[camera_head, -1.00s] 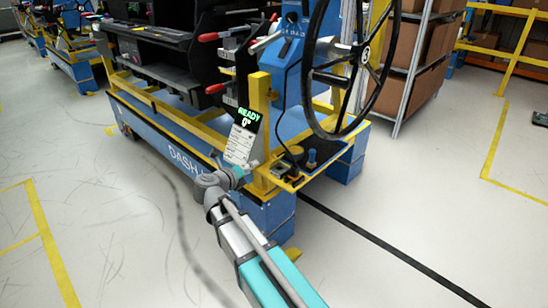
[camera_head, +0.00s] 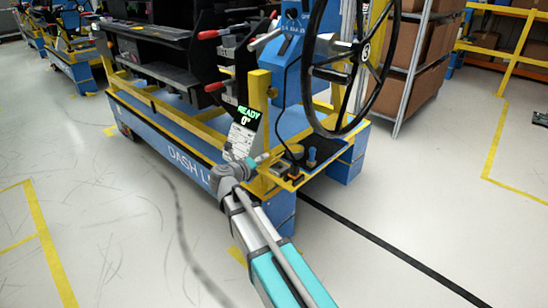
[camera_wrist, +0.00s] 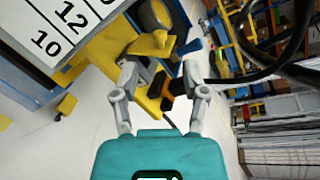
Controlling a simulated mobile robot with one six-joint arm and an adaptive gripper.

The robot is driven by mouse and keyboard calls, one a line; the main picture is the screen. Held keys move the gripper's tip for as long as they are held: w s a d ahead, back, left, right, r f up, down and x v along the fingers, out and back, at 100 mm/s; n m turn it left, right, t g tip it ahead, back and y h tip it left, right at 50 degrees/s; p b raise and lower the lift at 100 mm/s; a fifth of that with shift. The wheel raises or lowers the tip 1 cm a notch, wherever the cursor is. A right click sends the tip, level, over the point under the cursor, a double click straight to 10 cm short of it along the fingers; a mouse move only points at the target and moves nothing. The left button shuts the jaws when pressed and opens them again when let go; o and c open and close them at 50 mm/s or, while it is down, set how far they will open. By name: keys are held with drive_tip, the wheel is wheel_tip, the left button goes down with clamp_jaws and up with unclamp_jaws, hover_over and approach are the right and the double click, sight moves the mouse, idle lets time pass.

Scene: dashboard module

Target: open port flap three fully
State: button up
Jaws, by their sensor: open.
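My gripper (camera_wrist: 160,66) is open in the wrist view, with its two grey fingers apart and a yellow part of the stand behind the gap. I cannot tell whether they touch anything. In the head view, my arm's end is beside the front yellow post of the blue dashboard stand (camera_head: 160,148). The fingertips are too small to make out there. No port flap, numbered three or otherwise, can be made out in either view. The dark dashboard module (camera_head: 165,55) sits on the stand.
A display panel (camera_head: 243,128) reading READY and 0° stands close to my arm's end. A white board with 10 and 12 (camera_wrist: 62,28) fills the wrist view's upper left. A black steering wheel (camera_head: 312,95) rises at the right. Open floor lies left and front.

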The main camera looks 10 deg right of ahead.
sight(272, 155)
drive_tip(key=b+x, duration=0.1)
drive_tip(key=x, duration=0.6)
drive_tip(key=shift+w+d, duration=0.25)
drive_tip(key=shift+w, duration=0.05)
drive_tip(key=shift+c, duration=0.2)
clamp_jaws()
